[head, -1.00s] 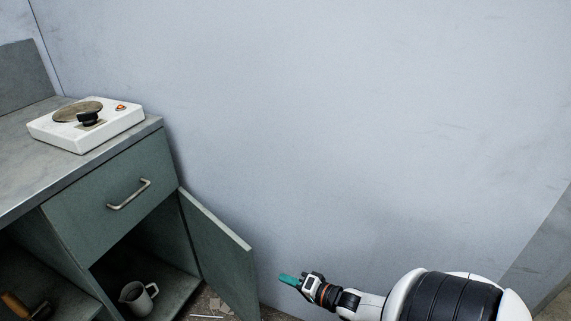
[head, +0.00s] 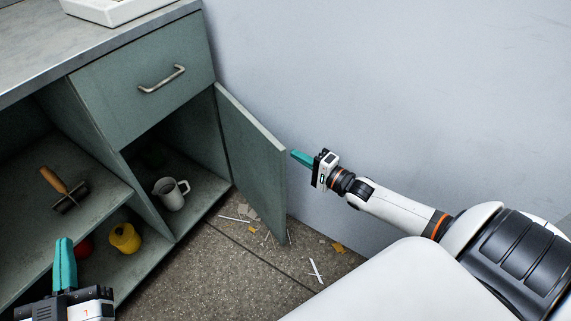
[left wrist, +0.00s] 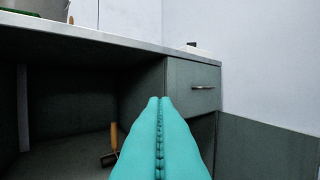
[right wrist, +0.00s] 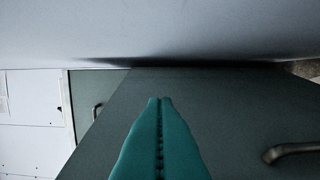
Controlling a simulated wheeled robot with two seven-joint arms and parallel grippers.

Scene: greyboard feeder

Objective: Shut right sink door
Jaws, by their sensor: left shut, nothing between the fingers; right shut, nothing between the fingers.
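The right sink door (head: 253,162) is a grey-green panel that stands swung open at the right end of the cabinet. It also shows in the left wrist view (left wrist: 265,148) and, large, in the right wrist view (right wrist: 235,110), with a handle (right wrist: 292,152) on its face. My right gripper (head: 296,155) is shut and empty, its teal tips just right of the door near its free edge; I cannot tell whether they touch. My left gripper (head: 64,250) is shut and empty at the lower left, in front of the open shelves.
A drawer (head: 150,90) with a handle sits above the open compartment, where a grey mug (head: 171,194) stands. Scraps (head: 316,270) lie on the floor. The wall is close behind my right gripper.

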